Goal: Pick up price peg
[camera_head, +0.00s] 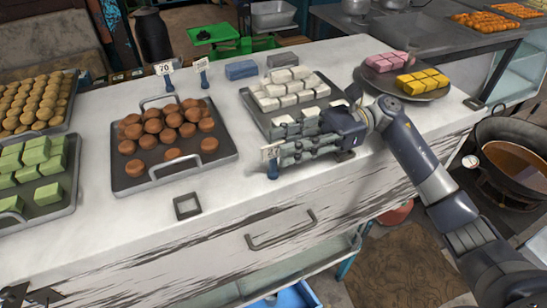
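A price peg (272,171) with a blue base and a white tag that appears to read 27 stands on the white counter, in front of the tray of white sweets. My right gripper (279,143) reaches in from the right, low over the front edge of that tray. Its two fingers look spread apart and point left. The peg is at the tip of the nearer finger; I cannot tell whether they touch. Two more price pegs, one marked 70 (166,75) and another (202,72), stand at the back left. A dark part at the bottom left corner may be my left gripper (28,297).
The tray of white sweets (262,120) lies under my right gripper. A tray of brown sweets (128,180) is to the left, and a round plate (432,96) with pink and yellow sweets is at the right. A small dark square frame (187,206) lies near the counter's front edge.

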